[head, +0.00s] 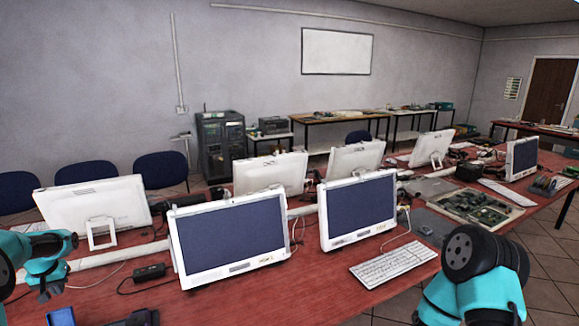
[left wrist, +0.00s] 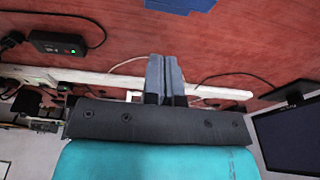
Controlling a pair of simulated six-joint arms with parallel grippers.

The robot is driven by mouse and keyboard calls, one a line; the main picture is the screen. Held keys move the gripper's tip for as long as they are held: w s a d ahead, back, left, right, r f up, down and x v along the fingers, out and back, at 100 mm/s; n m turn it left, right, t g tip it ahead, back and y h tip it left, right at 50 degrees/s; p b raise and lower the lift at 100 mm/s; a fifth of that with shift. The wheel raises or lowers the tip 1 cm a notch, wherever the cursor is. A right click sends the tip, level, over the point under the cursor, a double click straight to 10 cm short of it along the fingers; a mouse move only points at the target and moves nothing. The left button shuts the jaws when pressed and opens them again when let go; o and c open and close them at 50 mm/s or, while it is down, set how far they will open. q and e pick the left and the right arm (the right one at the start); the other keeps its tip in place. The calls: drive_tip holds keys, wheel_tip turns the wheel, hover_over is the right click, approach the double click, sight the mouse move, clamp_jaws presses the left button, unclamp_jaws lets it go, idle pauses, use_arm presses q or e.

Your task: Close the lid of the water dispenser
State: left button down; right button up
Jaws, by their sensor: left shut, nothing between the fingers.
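No water dispenser or lid can be made out in either view. My left gripper (head: 48,293) is at the left edge of the head view, above the red table, with its fingers pointing down. In the left wrist view its two grey fingers (left wrist: 165,62) are pressed together with nothing between them. My right arm shows at the lower right of the head view, but its gripper is not in view.
The red table (head: 330,295) holds white monitors (head: 228,238), a keyboard (head: 393,264), a circuit-board tray (head: 475,208), cables and a black adapter (head: 149,272). A blue object (head: 60,317) lies near my left gripper. A white rail (head: 100,259) runs behind it.

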use_arm(q)
drive_tip(key=shift+f, duration=0.1)
drive_tip(key=shift+f, duration=2.15)
